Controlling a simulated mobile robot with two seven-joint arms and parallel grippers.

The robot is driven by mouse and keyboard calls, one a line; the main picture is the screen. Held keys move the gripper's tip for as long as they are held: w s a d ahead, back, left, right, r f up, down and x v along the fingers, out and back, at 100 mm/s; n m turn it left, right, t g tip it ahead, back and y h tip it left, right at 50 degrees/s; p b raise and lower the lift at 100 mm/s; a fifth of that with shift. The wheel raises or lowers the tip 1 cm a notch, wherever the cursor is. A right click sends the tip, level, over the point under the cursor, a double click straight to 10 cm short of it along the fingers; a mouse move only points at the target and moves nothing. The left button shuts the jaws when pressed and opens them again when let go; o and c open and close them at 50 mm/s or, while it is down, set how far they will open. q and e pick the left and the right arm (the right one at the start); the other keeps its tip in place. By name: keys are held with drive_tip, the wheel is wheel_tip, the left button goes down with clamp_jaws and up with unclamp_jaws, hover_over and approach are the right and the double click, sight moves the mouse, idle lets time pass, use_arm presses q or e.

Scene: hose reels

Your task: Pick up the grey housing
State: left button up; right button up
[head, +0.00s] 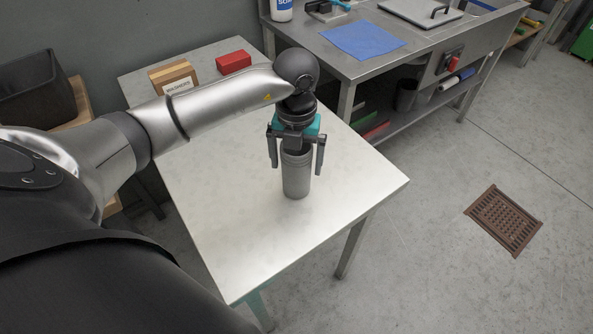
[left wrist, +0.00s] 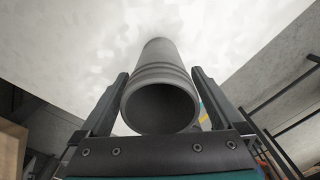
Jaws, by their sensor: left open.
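The grey housing (head: 296,178) is a ribbed cylinder standing upright on the light metal table (head: 235,235). My left gripper (head: 297,170) points down over it, open, with one finger on each side of the housing. In the left wrist view the housing (left wrist: 158,92) shows its open round end toward the camera, between the two fingers of my left gripper (left wrist: 160,80). Small gaps seem to show between fingers and housing in the head view. My right gripper is not in view.
A cardboard box (head: 174,77) and a red box (head: 234,62) stand at the table's back. A workbench (head: 375,60) with a blue cloth (head: 363,40) stands behind to the right. A dark bin (head: 38,90) is at the left. The table's front is clear.

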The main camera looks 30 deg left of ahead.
use_arm(q)
drive_tip(key=shift+f, duration=1.35)
drive_tip(key=shift+w, duration=0.1)
drive_tip(key=c, duration=1.5)
